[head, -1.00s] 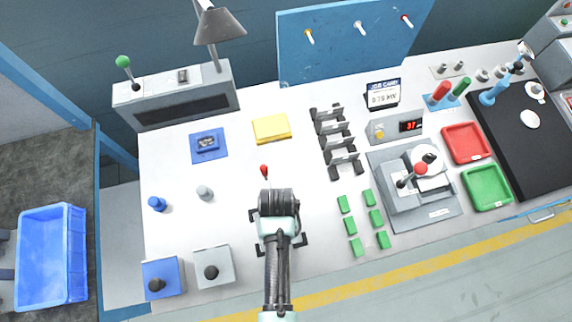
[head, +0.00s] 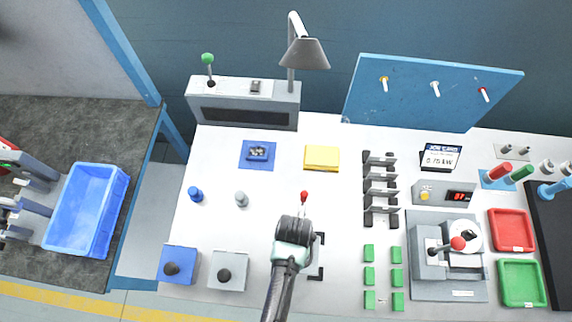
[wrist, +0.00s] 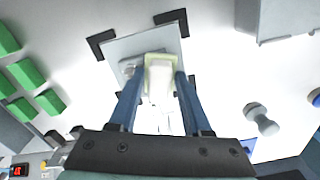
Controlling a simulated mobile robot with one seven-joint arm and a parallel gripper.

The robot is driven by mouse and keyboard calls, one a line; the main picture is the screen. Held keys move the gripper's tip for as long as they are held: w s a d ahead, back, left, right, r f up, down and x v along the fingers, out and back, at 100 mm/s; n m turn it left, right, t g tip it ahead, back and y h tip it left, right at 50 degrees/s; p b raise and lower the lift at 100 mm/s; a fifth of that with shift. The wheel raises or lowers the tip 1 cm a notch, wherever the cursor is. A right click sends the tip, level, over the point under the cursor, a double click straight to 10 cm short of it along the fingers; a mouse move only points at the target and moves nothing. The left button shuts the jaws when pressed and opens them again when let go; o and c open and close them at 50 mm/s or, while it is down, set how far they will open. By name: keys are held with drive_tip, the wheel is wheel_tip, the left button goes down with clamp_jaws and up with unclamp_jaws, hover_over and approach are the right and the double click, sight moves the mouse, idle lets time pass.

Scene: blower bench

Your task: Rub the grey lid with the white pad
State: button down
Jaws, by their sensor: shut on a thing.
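My gripper (wrist: 161,72) is shut on the white pad (wrist: 158,82), which sits between its two blue fingers in the wrist view. The pad has a pale yellow-green edge. The grey lid (wrist: 120,48), a flat square plate, lies under and beyond the pad, between black corner marks. I cannot tell whether the pad touches the lid. In the head view my gripper (head: 295,232) is over the marked spot at the front middle of the bench. It hides the pad and the lid there.
A red-tipped stick (head: 304,198) shows just beyond my gripper. Grey (head: 227,270) and blue (head: 178,265) knobbed boxes stand to the left. Several green blocks (head: 369,276) and a grey machine (head: 446,270) are to the right. The bench between the grey peg (head: 241,199) and my gripper is clear.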

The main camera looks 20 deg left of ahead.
drive_tip(key=shift+w+d+r+p, duration=0.1)
drive_tip(key=shift+w+d, duration=0.2)
drive_tip(key=shift+d, duration=0.6)
drive_tip(key=shift+w+d+p, duration=0.15)
drive_tip(key=shift+w+d, duration=0.1)
drive_tip(key=shift+d, duration=0.6)
drive_tip(key=shift+w+d+r+p, duration=0.1)
drive_tip(key=shift+w+d, duration=0.2)
drive_tip(key=shift+d, duration=0.6)
wheel_tip(320, 180, up, 6)
drive_tip(key=p, duration=0.6)
wheel_tip(320, 180, up, 3)
drive_tip(key=p, duration=0.3)
drive_tip(key=shift+f, duration=0.1)
